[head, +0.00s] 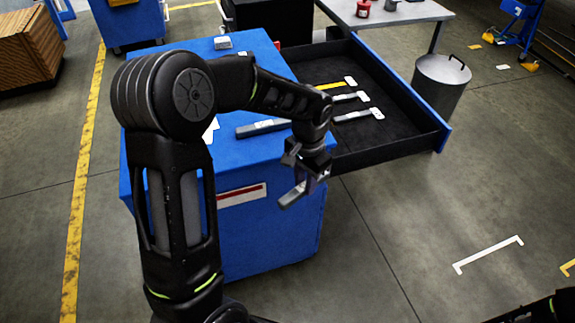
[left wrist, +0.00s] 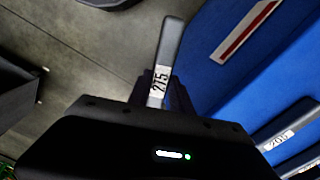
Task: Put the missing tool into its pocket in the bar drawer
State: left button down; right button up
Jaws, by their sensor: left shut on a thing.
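My left gripper (head: 306,172) is shut on a grey bar tool (head: 292,195), held in the air in front of the blue cabinet. In the left wrist view the tool (left wrist: 170,45) sticks out from between the fingers (left wrist: 160,90), with a white label reading 275 close to them. The open black bar drawer (head: 405,135) lies behind and right of the gripper. A yellow bar (head: 330,86) and grey bars (head: 355,116) with white tags lie in it. The pocket for the held tool cannot be made out.
A grey bar (head: 262,127) lies on the blue cabinet top (head: 180,62), partly hidden by my left arm. A grey lidded bin (head: 440,85) stands just beyond the drawer's blue front (head: 443,138). The floor at the front right is clear.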

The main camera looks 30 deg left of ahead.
pick_arm(q)
jog(key=d+f+n, duration=0.3)
jog(key=d+f, duration=0.4)
jog(key=f, duration=0.3)
jog(key=shift+w+d, duration=0.25)
jog(key=shift+w, duration=0.2)
jog(key=shift+f, duration=0.1)
